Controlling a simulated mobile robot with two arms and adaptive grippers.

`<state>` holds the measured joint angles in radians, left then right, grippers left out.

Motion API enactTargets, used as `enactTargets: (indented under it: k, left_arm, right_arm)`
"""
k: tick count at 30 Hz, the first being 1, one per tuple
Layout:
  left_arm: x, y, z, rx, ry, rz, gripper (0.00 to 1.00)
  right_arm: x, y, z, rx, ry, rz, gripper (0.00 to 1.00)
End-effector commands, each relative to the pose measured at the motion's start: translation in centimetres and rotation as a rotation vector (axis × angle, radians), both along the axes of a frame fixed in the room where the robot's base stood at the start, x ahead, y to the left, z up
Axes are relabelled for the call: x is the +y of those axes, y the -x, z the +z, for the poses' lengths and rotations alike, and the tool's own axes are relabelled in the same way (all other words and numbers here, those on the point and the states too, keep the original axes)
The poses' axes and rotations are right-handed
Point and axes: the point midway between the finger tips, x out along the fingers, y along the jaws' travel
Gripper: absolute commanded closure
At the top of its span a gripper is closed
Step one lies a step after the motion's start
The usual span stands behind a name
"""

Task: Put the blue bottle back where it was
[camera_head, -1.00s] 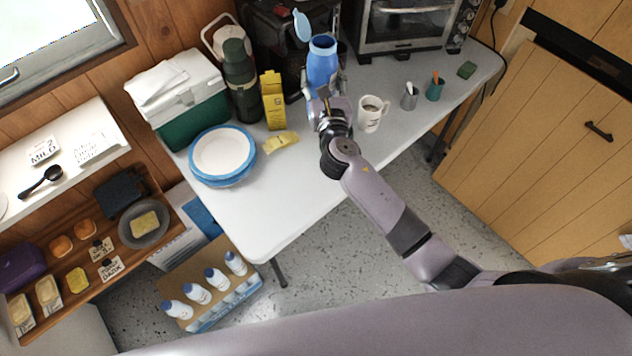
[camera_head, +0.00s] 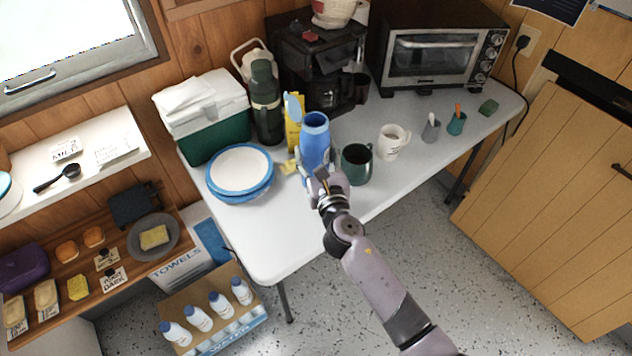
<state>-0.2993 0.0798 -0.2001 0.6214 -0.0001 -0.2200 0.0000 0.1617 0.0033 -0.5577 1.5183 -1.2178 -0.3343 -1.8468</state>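My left gripper is not in view.
A dark green mug (camera_head: 357,164) stands close right of the bottle, with a white mug (camera_head: 392,141) beyond. Blue-rimmed plates (camera_head: 240,196) lie to the left. Behind are a yellow box (camera_head: 292,136), a green flask (camera_head: 266,100) and a coffee maker (camera_head: 318,62). The front left table is clear.

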Motion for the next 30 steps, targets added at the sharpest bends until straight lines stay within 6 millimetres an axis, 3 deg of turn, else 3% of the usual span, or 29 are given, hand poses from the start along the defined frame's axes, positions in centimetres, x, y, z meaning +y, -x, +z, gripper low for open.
enactTargets:
  k: [1,8,15,30]
  left_arm:
    - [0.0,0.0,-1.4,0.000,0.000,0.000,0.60]
    - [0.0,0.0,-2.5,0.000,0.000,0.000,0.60]
    - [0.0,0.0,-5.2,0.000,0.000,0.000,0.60]
    - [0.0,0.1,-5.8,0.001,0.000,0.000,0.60]
  right_arm:
    - [0.0,0.0,-1.5,-0.002,0.000,0.000,0.92]
    - [0.0,-0.1,-3.2,-0.004,-0.001,0.000,0.92]
    - [0.0,-0.1,-6.8,-0.003,-0.001,-0.001,0.92]
    - [0.0,-0.1,-7.6,-0.004,-0.001,0.000,0.92]
